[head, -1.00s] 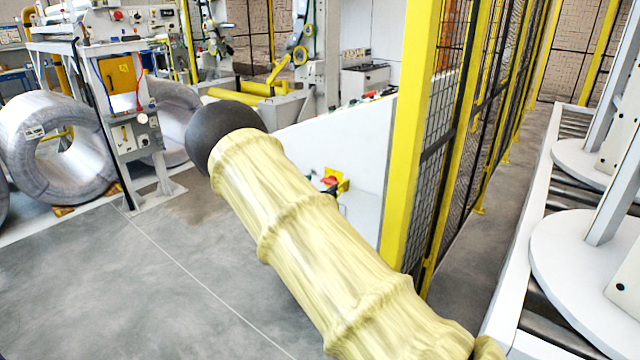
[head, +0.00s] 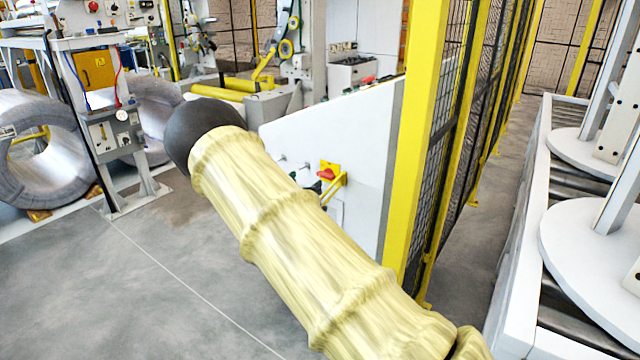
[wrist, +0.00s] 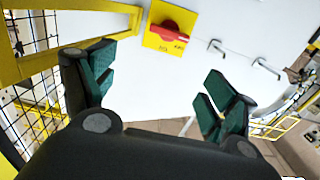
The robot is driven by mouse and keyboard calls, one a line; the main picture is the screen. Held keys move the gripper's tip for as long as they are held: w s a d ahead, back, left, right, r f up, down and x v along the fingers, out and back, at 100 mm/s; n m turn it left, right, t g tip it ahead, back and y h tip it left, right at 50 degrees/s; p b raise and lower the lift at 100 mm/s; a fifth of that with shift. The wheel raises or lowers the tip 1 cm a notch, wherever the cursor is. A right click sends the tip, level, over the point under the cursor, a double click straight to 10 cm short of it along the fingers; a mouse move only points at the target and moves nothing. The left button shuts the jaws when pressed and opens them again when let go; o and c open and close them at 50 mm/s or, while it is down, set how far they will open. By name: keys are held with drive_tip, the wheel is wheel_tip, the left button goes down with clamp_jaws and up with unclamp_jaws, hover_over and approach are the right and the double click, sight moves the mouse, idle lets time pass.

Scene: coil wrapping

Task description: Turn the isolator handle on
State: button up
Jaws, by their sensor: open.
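The isolator is a red handle (wrist: 169,31) on a yellow plate (wrist: 152,42), fixed to a white panel (wrist: 160,90). In the head view the red handle (head: 326,174) shows just above my sleeved arm, on the panel's face. My gripper (wrist: 157,84) is open and empty in the wrist view, with dark green finger pads. The isolator lies beyond the fingertips, towards the top middle of the wrist view, and is not between the fingers.
A yellow fence post (head: 416,140) with black mesh stands right of the panel. A yellow bar (wrist: 75,35) is close to the gripper's left finger. A roller conveyor (head: 530,250) runs at the right. Wire coils (head: 40,150) stand at the left. The grey floor (head: 110,290) is open.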

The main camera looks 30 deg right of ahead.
sight(323, 177)
drive_tip(key=w+d+f, duration=0.1)
drive_tip(key=d, duration=0.2)
drive_tip(key=w+d+f, duration=0.1)
drive_tip(key=w+d, duration=0.1)
drive_tip(key=d, duration=0.1)
drive_tip(key=w+d+f+b, duration=0.1)
drive_tip(key=w+d, duration=0.1)
drive_tip(key=d, duration=0.2)
drive_tip(key=shift+w, duration=0.1)
idle(0.3)
drive_tip(key=c, duration=1)
